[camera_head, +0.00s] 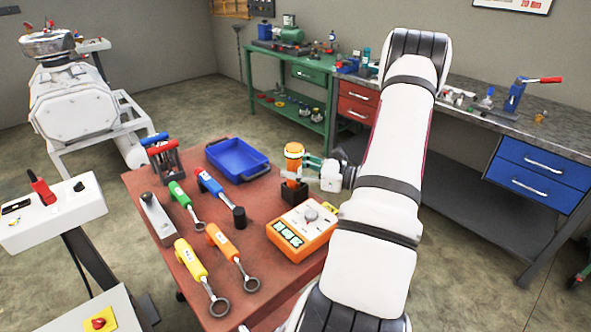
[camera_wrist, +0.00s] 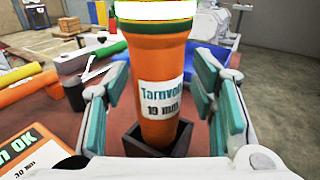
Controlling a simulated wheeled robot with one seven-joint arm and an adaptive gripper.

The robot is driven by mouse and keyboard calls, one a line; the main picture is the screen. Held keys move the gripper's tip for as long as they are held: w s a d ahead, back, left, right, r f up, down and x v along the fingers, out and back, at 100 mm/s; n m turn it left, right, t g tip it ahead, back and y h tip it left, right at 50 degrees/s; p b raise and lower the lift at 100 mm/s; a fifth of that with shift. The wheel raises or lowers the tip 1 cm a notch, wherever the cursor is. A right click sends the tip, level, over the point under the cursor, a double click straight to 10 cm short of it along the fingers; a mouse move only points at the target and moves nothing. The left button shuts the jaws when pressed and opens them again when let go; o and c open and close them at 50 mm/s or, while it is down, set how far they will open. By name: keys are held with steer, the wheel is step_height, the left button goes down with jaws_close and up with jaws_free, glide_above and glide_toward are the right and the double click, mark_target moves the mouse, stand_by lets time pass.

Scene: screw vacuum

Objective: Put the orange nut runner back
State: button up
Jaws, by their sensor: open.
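The orange nut runner (camera_head: 293,163) stands upright at the far right part of the red table, with its lower end in a dark square holder (camera_head: 293,191). In the wrist view the nut runner (camera_wrist: 158,85) carries a label reading "19 mm" and has a green band and a bright white top. The holder (camera_wrist: 133,146) surrounds its foot. My gripper (camera_head: 304,168) is open, and it also shows in the wrist view (camera_wrist: 162,70). Its teal-padded fingers stand on either side of the nut runner, with a visible gap on each side.
An orange tester box (camera_head: 301,236) sits close in front of the holder. A blue tray (camera_head: 237,160) lies to the left. Green, blue, yellow and orange (camera_head: 224,243) handled tools lie on the red table. Workbenches stand behind.

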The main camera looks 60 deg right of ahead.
steer(key=v, duration=1.2)
steer(key=shift+r+b, duration=0.35)
steer(key=shift+b, duration=0.05)
